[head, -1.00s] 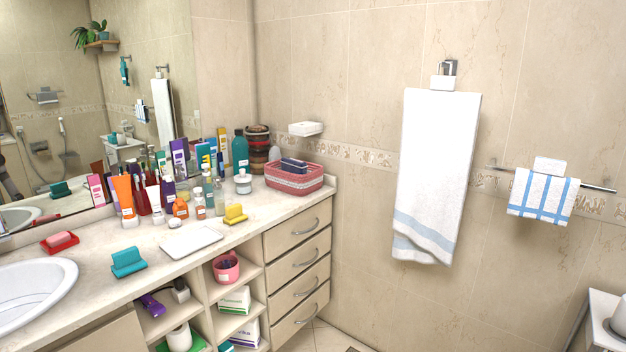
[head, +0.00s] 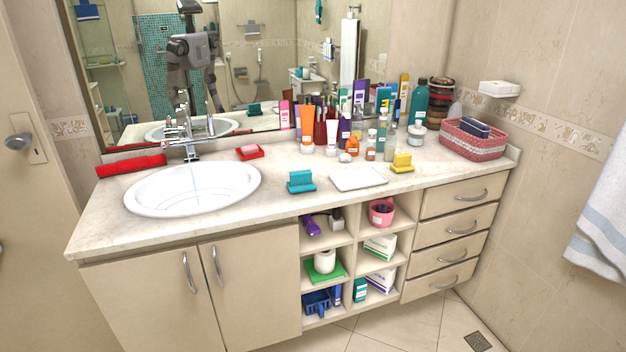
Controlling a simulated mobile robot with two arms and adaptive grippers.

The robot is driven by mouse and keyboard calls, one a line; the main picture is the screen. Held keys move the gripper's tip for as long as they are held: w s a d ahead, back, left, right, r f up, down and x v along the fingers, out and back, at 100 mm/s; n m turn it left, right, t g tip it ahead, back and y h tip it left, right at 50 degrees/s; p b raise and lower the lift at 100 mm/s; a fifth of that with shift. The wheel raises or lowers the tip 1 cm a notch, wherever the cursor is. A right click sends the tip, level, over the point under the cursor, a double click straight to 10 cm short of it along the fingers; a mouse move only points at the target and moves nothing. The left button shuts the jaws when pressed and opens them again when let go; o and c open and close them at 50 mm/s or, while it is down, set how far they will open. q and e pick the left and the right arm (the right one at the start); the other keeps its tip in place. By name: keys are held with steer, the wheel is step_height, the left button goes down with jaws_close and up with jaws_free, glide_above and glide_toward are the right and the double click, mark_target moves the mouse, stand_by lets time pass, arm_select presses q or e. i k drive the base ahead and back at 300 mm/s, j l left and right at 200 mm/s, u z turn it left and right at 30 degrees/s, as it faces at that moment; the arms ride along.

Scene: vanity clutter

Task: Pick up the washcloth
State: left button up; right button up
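A red folded cloth (head: 131,166), which looks like the washcloth, lies on the back left of the vanity counter (head: 100,222). It is to the left of the white sink (head: 192,187) and seems to lie flat in a long strip. Nothing covers it. Neither of my grippers shows directly in the head view. My own body is reflected in the mirror (head: 262,60), but the grippers cannot be made out there.
A chrome faucet (head: 191,140) stands behind the sink. A red soap dish (head: 249,152), a teal holder (head: 301,182) and several bottles stand to the right. A pink basket (head: 472,140) is at the far right. Counter left of the sink is mostly clear.

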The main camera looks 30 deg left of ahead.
mark_target(300, 181)
steer(key=i+u, duration=0.2)
steer(key=u, duration=0.15)
steer(key=i+u, duration=0.2)
steer(key=u, duration=0.15)
steer(key=i+u, duration=0.3)
steer(key=k, duration=0.1)
